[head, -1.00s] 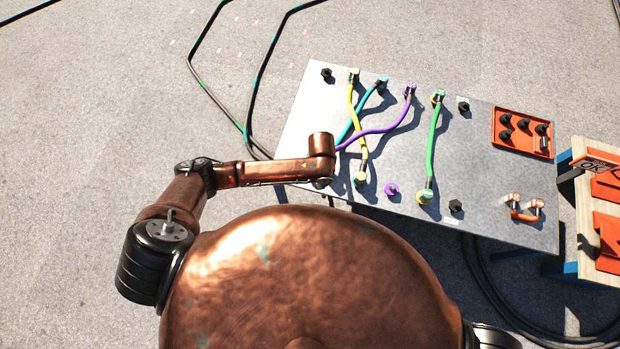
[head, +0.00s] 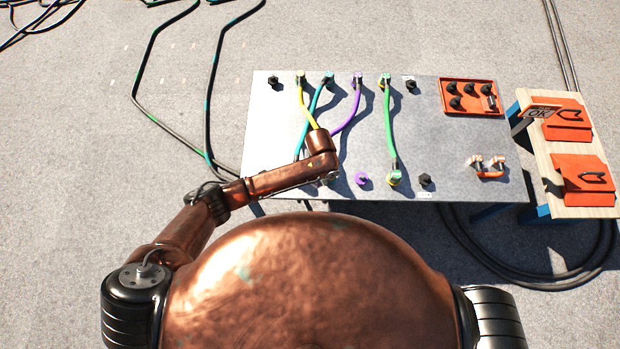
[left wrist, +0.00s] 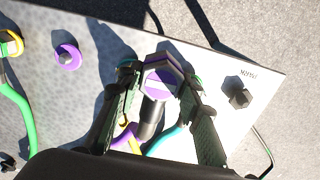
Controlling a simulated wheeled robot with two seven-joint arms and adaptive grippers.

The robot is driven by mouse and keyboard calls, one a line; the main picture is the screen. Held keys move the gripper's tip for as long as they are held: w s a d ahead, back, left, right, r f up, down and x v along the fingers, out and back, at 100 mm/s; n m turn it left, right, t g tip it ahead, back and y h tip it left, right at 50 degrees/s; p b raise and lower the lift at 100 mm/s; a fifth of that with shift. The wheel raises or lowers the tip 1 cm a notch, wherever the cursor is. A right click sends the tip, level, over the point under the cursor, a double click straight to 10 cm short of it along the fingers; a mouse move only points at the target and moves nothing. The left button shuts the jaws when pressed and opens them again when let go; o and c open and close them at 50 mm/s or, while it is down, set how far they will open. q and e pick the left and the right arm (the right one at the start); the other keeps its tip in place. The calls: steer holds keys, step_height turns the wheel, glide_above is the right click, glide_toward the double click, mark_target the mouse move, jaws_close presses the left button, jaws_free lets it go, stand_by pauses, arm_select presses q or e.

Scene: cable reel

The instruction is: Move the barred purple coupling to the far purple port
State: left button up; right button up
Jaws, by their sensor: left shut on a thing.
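The barred purple coupling (left wrist: 160,80) shows in the left wrist view as a six-sided purple piece with a pale bar across its face. My left gripper (left wrist: 158,72) is shut on it, one finger on each side. In the head view my left wrist hides the gripper and coupling near the panel's front edge. The purple cable (head: 346,123) runs from under my wrist to a purple connector (head: 357,79) at the panel's back edge. A bare purple port (head: 362,178) sits at the front edge, right of my wrist; it also shows in the left wrist view (left wrist: 67,56). My right gripper is out of view.
Yellow (head: 307,104), teal (head: 316,102) and green (head: 388,120) cables cross the grey panel (head: 450,150). Black plugs (head: 425,180) stand along its edges. An orange tray (head: 470,97) and an orange handle (head: 487,167) are at right, beside a wooden bench (head: 528,150).

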arm_select(q)
steer(key=shift+w+d, duration=0.15)
steer(key=shift+d, duration=0.15)
steer(key=shift+w+d, duration=0.1)
steer(key=shift+d, duration=0.25)
steer(key=w+d+b, duration=0.3)
steer(key=d+b, duration=0.1)
steer(key=d, duration=0.5)
steer(key=w+d+b, duration=0.3)
steer(key=d+b, duration=0.2)
steer(key=d, duration=0.4)
steer(key=shift+w, duration=0.15)
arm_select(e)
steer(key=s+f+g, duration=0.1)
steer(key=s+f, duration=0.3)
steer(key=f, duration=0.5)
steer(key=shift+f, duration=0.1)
arm_select(q)
steer(key=shift+f, duration=0.15)
steer(key=shift+f+b, duration=1.65)
steer(key=shift+f, duration=1.8)
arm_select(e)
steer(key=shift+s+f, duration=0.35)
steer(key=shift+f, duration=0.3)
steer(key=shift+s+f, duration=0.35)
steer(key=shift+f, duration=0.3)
